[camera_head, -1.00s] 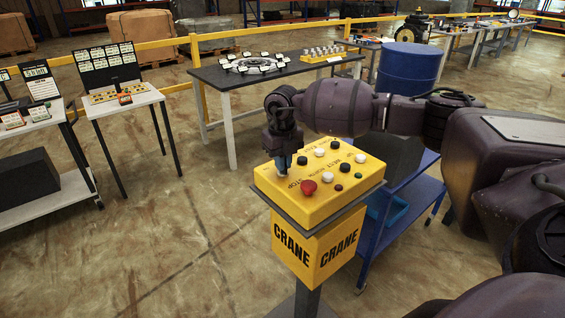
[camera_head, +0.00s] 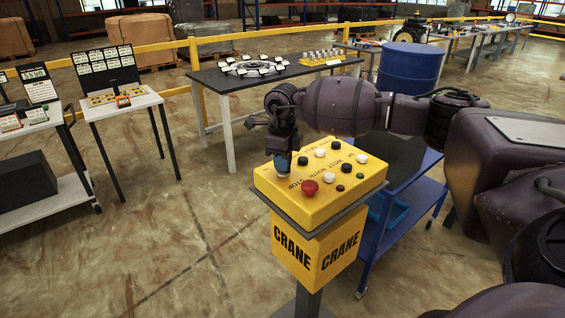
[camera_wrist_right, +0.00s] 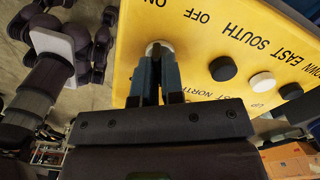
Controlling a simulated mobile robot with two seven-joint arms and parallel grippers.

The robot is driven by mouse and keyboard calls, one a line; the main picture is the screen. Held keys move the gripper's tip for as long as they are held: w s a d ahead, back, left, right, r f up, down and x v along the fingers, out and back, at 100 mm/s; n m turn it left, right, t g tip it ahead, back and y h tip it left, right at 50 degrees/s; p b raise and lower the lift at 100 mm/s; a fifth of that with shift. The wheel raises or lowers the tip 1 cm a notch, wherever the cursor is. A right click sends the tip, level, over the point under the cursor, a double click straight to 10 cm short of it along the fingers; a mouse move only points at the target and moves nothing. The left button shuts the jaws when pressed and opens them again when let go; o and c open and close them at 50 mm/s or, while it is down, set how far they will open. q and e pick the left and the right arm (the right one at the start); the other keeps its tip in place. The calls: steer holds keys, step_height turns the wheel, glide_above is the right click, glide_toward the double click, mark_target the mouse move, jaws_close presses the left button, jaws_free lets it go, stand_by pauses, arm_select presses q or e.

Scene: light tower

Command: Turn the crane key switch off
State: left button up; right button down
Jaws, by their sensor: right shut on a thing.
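The yellow crane control box (camera_head: 312,205) stands on a post, with "CRANE" printed on its sides. My right gripper (camera_head: 283,165) points down at the box's far left corner, and its fingers are closed there. In the right wrist view the right gripper (camera_wrist_right: 157,80) has its two blue-grey fingers around a small pale round switch (camera_wrist_right: 158,48) on the yellow face. The words ON and OFF are printed near this switch. The fingers hide part of it, so I cannot tell its exact setting. My left gripper is not in view.
A red button (camera_head: 309,187) and several black and white buttons are on the same panel, close to the gripper. A blue cart (camera_head: 405,205) stands behind the box at right. A dark table (camera_head: 225,82) is farther back. The floor at left front is clear.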

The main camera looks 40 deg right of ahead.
steer(key=shift+r, duration=0.1)
stand_by(0.4)
steer(key=c, duration=1.2)
jaws_free()
steer(key=shift+c, duration=0.2)
step_height(320, 180, up, 11)
steer(key=shift+f, duration=0.2)
